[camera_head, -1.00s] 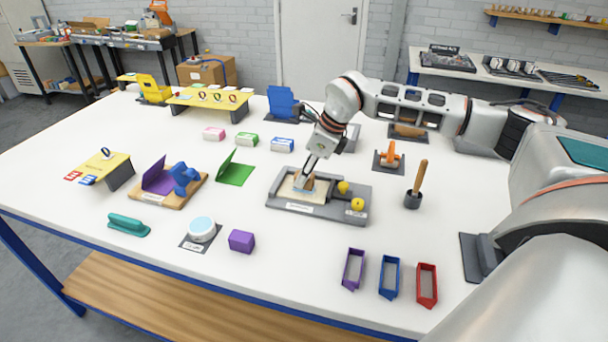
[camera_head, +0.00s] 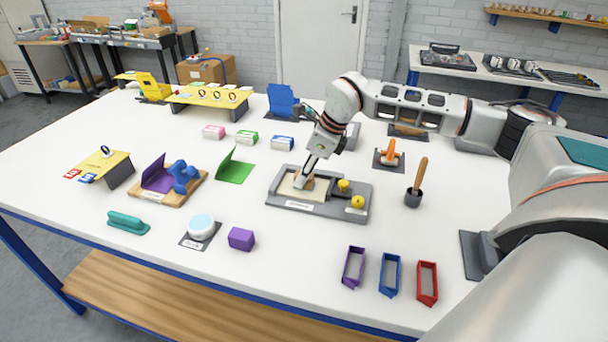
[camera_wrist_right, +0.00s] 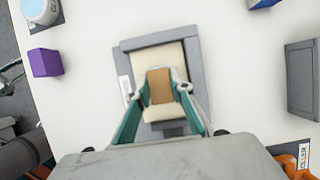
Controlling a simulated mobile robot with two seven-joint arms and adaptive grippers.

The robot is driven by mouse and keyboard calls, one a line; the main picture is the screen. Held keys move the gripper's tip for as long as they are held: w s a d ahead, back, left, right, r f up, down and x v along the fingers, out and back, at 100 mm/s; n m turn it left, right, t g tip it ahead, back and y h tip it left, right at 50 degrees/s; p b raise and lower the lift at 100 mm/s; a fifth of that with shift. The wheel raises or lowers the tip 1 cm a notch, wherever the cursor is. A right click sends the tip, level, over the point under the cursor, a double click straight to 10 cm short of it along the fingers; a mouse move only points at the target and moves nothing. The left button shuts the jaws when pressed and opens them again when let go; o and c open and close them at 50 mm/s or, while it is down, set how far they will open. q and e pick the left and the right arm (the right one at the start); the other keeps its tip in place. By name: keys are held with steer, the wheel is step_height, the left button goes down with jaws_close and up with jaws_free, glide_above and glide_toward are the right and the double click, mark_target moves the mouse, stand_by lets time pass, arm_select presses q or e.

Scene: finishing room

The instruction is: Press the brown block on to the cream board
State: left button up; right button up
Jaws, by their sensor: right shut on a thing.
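The cream board (camera_head: 291,190) lies in a grey fixture (camera_head: 318,209) near the middle of the white table. It also shows in the wrist view (camera_wrist_right: 158,55), with cream surface on both sides of the block. My right gripper (camera_head: 303,182) points down at the board. It is shut on the brown block (camera_wrist_right: 159,80), with one finger on each side. The block is over the board; whether it touches is hard to tell. In the head view the fingers largely hide the block.
Two yellow knobs (camera_head: 358,202) stand at the fixture's right side. A dark cup with a wooden handle (camera_head: 416,185) stands further right. Purple, blue and red trays (camera_head: 390,275) lie in front. A purple block (camera_head: 241,239) and a white round pad (camera_head: 201,226) are front left.

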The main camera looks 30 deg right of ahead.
mark_target(296, 173)
stand_by(0.9)
steer(key=o, duration=0.8)
steer(key=o, duration=0.3)
steer(key=shift+r, duration=0.15)
steer(key=shift+r+p, duration=2.3)
steer(key=shift+r, duration=1.6)
